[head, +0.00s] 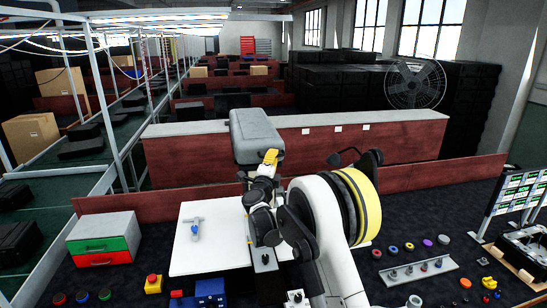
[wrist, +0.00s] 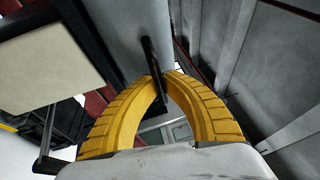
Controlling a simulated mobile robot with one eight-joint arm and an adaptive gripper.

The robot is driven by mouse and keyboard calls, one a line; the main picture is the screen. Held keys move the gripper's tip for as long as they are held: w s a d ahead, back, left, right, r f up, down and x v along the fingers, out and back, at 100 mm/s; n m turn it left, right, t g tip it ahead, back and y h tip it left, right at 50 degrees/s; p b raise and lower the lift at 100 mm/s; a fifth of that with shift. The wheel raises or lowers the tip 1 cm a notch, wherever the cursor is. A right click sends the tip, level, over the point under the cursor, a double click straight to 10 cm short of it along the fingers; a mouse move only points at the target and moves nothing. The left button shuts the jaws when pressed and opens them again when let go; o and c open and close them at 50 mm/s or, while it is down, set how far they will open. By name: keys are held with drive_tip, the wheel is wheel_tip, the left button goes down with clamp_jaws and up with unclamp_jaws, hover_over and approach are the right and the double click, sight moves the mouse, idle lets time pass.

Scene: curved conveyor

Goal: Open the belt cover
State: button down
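A grey, box-like cover (head: 256,128) stands at the centre of the head view, just beyond my gripper (head: 270,157). I take it to be the belt cover. In the wrist view its grey face (wrist: 128,25) fills the upper middle, with a slim black handle (wrist: 150,58) on it. The yellow fingers of my gripper (wrist: 160,77) arch together, their tips close on either side of the handle, and they appear shut on it. The fingertips are hard to make out in the head view. The cover's lower edge and any hinge are hidden by my arm.
A white board (head: 205,240) with a small grey and blue tool lies on the dark desk. A drawer box (head: 103,240) stands left, with a yellow button box (head: 153,284) nearby. A parts tray (head: 418,271) and a screen panel (head: 518,200) are at right. Red partitions (head: 380,140) stand behind.

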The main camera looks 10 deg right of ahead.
drive_tip(key=shift+a+r+n+t+b, duration=0.35)
drive_tip(key=shift+r+n+b, duration=0.3)
drive_tip(key=shift+n+b, duration=0.2)
drive_tip(key=a+r+n+t+y+b, duration=0.35)
drive_tip(key=a+r+n+b, duration=0.35)
drive_tip(key=n, duration=0.4)
drive_tip(key=a+n+g+y+b, duration=0.1)
drive_tip(key=a+n+y+b, duration=0.3)
drive_tip(key=a+n+y, duration=0.5)
drive_tip(key=shift+a+f+n, duration=0.4)
drive_tip(key=shift+a+n, duration=1.35)
drive_tip(key=shift+n, duration=1.2)
